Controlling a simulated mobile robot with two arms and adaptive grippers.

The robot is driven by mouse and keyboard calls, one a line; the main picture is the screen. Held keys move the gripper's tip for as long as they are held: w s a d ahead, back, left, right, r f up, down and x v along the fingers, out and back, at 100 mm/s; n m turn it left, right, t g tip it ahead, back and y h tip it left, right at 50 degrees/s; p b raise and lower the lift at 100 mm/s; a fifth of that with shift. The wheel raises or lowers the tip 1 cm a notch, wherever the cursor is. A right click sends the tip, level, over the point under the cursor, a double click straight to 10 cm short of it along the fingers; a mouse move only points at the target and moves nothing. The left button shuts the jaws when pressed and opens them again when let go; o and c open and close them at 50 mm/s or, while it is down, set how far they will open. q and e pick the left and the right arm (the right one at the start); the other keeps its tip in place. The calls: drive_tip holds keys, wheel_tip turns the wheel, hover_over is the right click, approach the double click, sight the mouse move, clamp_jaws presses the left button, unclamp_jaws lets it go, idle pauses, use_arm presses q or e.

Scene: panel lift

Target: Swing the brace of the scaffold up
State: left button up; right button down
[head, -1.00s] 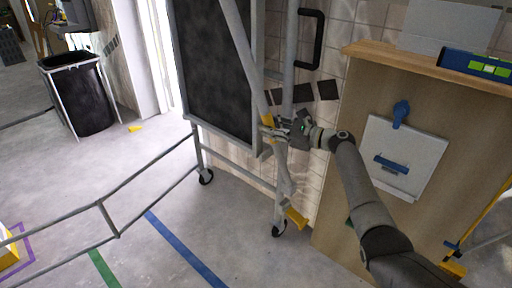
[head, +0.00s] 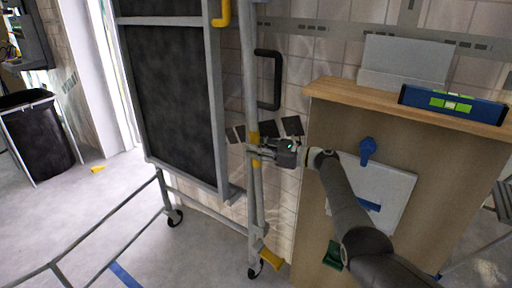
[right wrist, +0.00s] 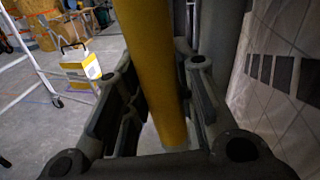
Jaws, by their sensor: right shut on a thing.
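The brace (head: 249,85) is a long grey tube with a yellow grip band on the scaffold. In the head view it stands nearly upright, close in line with the scaffold's right post, so the two are hard to tell apart. My right gripper (head: 262,150) is shut around the brace at the yellow band. In the right wrist view the yellow band (right wrist: 152,70) runs between both fingers of my right gripper (right wrist: 155,115). The scaffold (head: 213,110) has a dark panel, a yellow hook (head: 222,14) at its upper right and castors below. My left gripper is not in view.
A wooden cabinet (head: 400,140) with a blue spirit level (head: 452,104) on top stands close on the right, beside my right arm. A black wall handle (head: 278,80) is behind the brace. Grey rails (head: 110,225) run low at left. A black bin (head: 38,135) stands far left.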

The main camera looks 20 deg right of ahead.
drive_tip(key=shift+f, duration=0.2)
drive_tip(key=c, duration=1.2)
unclamp_jaws()
drive_tip(key=shift+c, duration=0.2)
drive_tip(key=shift+o, duration=0.4)
drive_tip(key=shift+r, duration=0.1)
drive_tip(key=v, duration=0.7)
drive_tip(key=shift+s+d, duration=0.15)
drive_tip(key=shift+d, duration=0.1)
drive_tip(key=shift+c, duration=0.2)
